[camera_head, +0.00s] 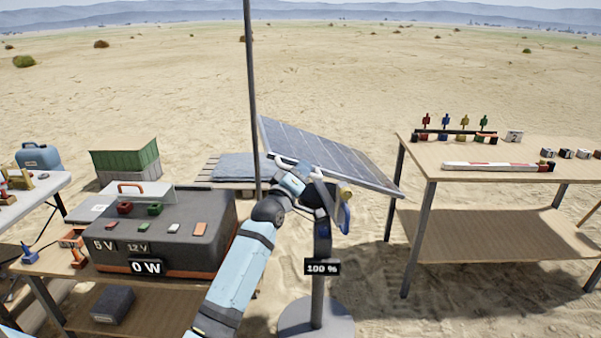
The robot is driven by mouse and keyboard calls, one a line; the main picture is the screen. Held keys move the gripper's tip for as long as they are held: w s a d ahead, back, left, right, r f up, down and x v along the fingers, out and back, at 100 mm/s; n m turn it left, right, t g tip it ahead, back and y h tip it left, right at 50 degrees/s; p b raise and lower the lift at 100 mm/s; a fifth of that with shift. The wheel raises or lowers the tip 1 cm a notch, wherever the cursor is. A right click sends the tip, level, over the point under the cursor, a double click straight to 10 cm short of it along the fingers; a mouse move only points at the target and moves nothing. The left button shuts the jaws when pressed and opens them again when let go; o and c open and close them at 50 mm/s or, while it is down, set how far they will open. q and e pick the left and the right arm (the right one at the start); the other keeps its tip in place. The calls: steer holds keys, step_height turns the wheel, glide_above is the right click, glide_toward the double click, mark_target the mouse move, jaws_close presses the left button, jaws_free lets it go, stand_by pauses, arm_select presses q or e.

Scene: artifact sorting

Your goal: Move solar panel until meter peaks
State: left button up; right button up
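The solar panel (320,153) is tilted on a post (319,285) with a round base. A sign on the post (322,267) reads "100 %". A grey power box (190,257) stands on the left table, and its display (146,268) reads "0 W". My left arm reaches up to the panel's near lower edge, with the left gripper (338,208) beside a yellow knob (346,192) there. The wrist hides part of the edge, and I cannot tell whether the fingers are closed on anything. My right gripper is not in view.
A wooden table (575,170) at the right holds small coloured figures and a red-and-white bar (497,167). A thin pole (251,90) rises behind my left forearm. A green-topped crate (125,160) and a pallet (208,170) stand behind. Sand is open between post and right table.

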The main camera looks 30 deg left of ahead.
arm_select(q)
jaws_close()
steer(key=p, duration=0.1)
steer(key=r+p, duration=0.1)
steer(key=p, duration=0.1)
steer(key=shift+w+d+r+m, duration=0.2)
steer(key=shift+r+m, duration=0.1)
steer(key=shift+m, duration=0.1)
steer(key=shift+w+d+r+p, duration=0.1)
steer(key=shift+r+p, duration=0.15)
steer(key=shift+p, duration=0.6)
steer(key=shift+w+d+r+m+g+h+p, duration=0.25)
steer(key=shift+m+g+h+p, duration=0.2)
steer(key=shift+p, duration=0.5)
steer(key=shift+f, duration=0.25)
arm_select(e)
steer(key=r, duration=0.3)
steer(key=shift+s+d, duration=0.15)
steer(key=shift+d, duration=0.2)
arm_select(q)
steer(key=shift+o, duration=1.6)
jaws_free()
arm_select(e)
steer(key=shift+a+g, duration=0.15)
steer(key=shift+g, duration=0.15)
